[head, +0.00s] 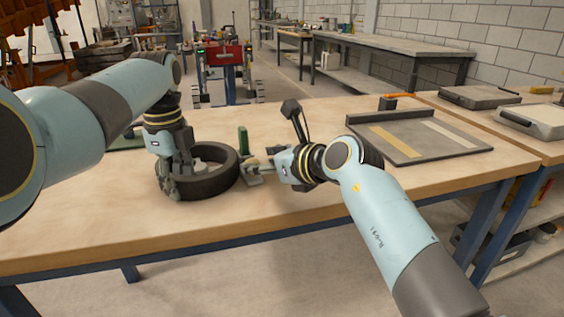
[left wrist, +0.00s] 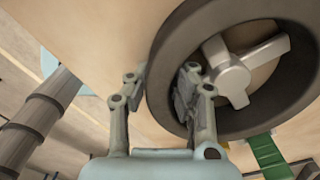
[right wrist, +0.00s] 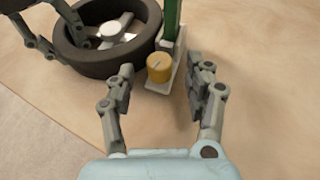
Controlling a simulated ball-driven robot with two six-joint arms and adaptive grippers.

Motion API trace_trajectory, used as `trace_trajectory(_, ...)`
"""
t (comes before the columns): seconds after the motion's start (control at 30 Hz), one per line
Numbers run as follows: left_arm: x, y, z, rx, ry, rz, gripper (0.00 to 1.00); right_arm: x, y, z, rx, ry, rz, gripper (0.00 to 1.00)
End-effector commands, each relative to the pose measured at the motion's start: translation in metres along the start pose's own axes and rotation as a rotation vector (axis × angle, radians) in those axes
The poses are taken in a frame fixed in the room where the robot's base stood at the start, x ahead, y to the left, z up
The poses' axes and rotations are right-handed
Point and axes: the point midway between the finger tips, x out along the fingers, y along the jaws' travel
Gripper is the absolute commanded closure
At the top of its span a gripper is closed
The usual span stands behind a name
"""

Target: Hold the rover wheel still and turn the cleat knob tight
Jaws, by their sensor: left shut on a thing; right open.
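The rover wheel (head: 226,176) is a dark ring lying flat on the table, with a light spoked hub (left wrist: 232,72) inside. My left gripper (head: 172,180) is shut on the wheel's near-left wall, one finger inside the ring and one outside. The cleat knob (right wrist: 158,68) is a yellow cylinder with a dark line on top, on a pale plate (right wrist: 163,84) beside the wheel. A green upright (head: 243,140) stands by it. My right gripper (right wrist: 160,88) is open, with the knob just beyond and between its fingertips, apart from them. In the head view the right fingers partly hide the knob.
A dark tray-like board (head: 418,138) with two strips lies on the right of the table, with a small block and an orange-handled tool behind it. Two grey cases sit on the side table. The table front is clear.

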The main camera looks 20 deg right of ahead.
Motion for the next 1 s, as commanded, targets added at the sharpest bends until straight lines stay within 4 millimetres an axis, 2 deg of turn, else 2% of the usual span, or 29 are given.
trace_trajectory(0.03,0.000,0.000,0.000,0.000,0.000,-0.001,1.00,-0.013,-0.001,-0.001,-0.003,0.001,-0.002,0.47)
trace_trajectory(0.2,0.000,0.000,0.000,0.000,0.000,-0.001,1.00,-0.052,-0.001,-0.002,-0.003,0.002,-0.002,0.47)
trace_trajectory(0.4,-0.001,0.000,0.000,0.000,0.000,-0.001,1.00,-0.082,-0.001,-0.001,-0.002,0.002,-0.001,0.47)
trace_trajectory(0.53,-0.001,-0.001,0.000,0.000,0.000,-0.001,1.00,-0.090,0.000,0.000,0.000,0.001,0.000,0.47)
trace_trajectory(0.77,-0.001,-0.001,0.000,0.000,0.000,-0.002,1.00,-0.090,0.000,-0.001,0.000,0.001,0.000,0.47)
trace_trajectory(0.9,-0.001,-0.001,0.000,0.000,0.000,-0.002,1.00,-0.090,0.002,-0.001,-0.021,0.003,0.010,0.60)
trace_trajectory(1.0,-0.001,-0.001,0.000,0.000,0.000,-0.002,1.00,-0.085,0.014,-0.013,-0.041,0.018,0.089,0.60)
